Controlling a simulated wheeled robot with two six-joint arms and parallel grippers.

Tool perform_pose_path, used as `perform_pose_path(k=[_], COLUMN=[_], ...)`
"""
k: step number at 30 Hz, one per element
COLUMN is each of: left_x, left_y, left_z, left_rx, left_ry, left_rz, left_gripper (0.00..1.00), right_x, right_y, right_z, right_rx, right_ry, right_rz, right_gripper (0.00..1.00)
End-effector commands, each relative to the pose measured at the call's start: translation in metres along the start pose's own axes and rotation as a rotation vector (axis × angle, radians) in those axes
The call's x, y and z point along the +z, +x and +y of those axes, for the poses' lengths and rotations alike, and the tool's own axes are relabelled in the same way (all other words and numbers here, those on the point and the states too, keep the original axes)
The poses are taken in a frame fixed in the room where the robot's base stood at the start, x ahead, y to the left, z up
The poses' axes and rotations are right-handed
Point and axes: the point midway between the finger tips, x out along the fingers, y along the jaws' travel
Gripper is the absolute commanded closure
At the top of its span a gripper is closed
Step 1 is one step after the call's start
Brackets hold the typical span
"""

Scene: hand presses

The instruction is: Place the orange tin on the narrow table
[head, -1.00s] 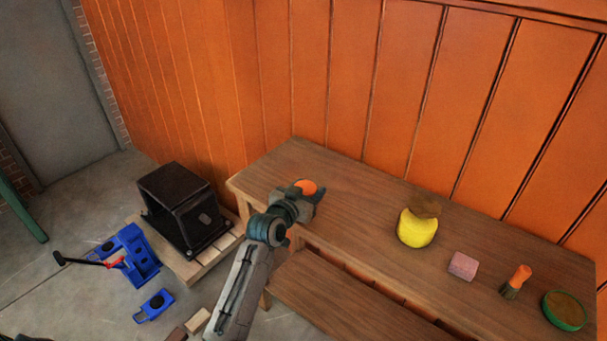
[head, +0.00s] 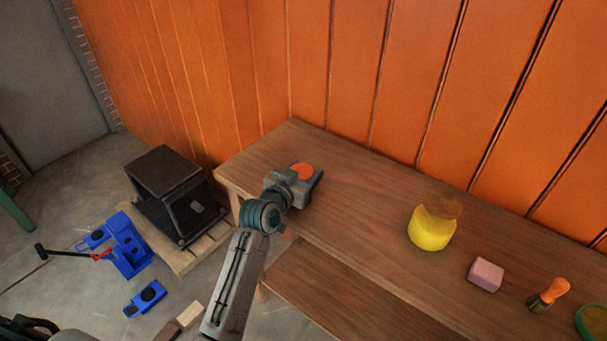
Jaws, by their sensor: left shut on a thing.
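The orange tin (head: 302,170) shows as an orange round top between the fingers of my left gripper (head: 303,178). The gripper is shut on it, over the left end of the narrow wooden table (head: 350,190). The fingers hide the tin's sides, and I cannot tell whether its bottom touches the tabletop. My right gripper is not in view.
On the table to the right stand a yellow jar with a brown top (head: 432,228), a pink block (head: 485,274), an orange-handled brush (head: 548,295) and a green-rimmed round tin (head: 594,321). A black box (head: 176,195) sits on a pallet at left, near blue tools (head: 125,245).

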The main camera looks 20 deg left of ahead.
Motion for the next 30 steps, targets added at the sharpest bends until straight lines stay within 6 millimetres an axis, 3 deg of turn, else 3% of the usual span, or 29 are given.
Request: perform_pose_path(k=[3,8,9,12,23,28,30], left_x=[0.002,0.005,0.005,0.005,0.0,0.003,0.003], left_y=[0.0,0.0,0.0,0.0,0.0,-0.026,-0.043], left_z=[0.0,0.0,0.0,0.0,0.0,0.0,-0.001], left_rx=[0.0,0.0,0.0,0.0,0.0,0.0,0.0], left_ry=[0.0,0.0,0.0,0.0,0.0,0.002,0.003], left_rz=[-0.003,-0.003,-0.004,-0.004,-0.003,-0.003,-0.003], left_gripper=[0.74,0.74,0.4,0.24,0.24,0.24,0.24], right_x=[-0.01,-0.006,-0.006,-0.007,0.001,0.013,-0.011], right_y=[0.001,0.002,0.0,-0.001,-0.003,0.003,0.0], right_z=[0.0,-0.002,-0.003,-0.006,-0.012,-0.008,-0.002], right_rx=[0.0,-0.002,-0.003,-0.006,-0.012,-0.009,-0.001], right_ry=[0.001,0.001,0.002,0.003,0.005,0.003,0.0], right_rz=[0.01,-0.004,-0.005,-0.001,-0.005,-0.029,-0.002], right_gripper=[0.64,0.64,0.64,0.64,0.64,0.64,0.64])
